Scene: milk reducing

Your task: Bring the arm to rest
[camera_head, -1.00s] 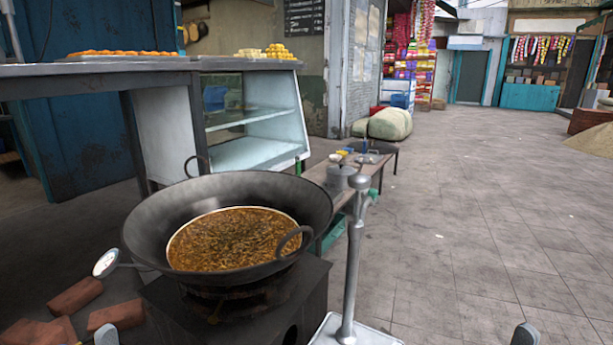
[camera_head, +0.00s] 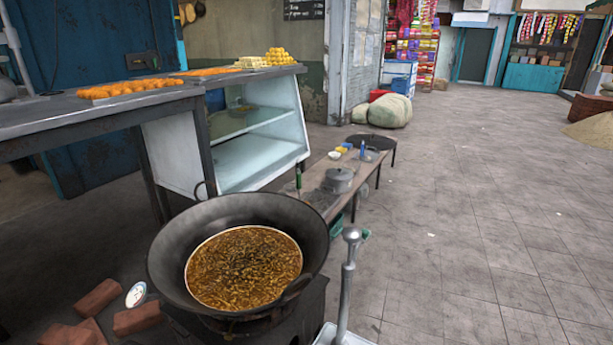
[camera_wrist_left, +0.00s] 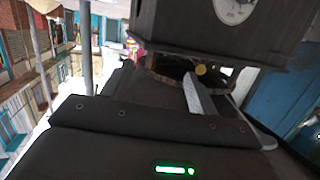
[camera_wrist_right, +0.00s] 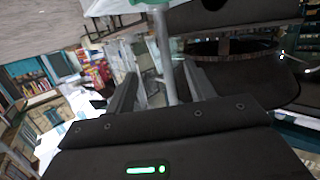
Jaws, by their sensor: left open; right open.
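My left gripper (camera_wrist_left: 160,85) shows in the left wrist view, open with nothing between its fingers; its left finger is hard to make out. My right gripper (camera_wrist_right: 160,82) shows in the right wrist view with its two dark fingers apart. A metal post (camera_wrist_right: 165,55) appears between or beyond them; it does not look gripped. Neither gripper shows in the head view. The wide black wok (camera_head: 165,255) stands on its stove, holding a brown simmering mass (camera_head: 243,268). A round dial (camera_head: 136,294) is at its left; a dial also shows in the left wrist view (camera_wrist_left: 234,8).
The metal post (camera_head: 346,285) with a round knob stands right of the wok. A low bench (camera_head: 322,200) with a lidded pot (camera_head: 339,180) runs behind. A counter (camera_head: 60,118) and glass case (camera_head: 255,150) are at left, bricks (camera_head: 137,318) below.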

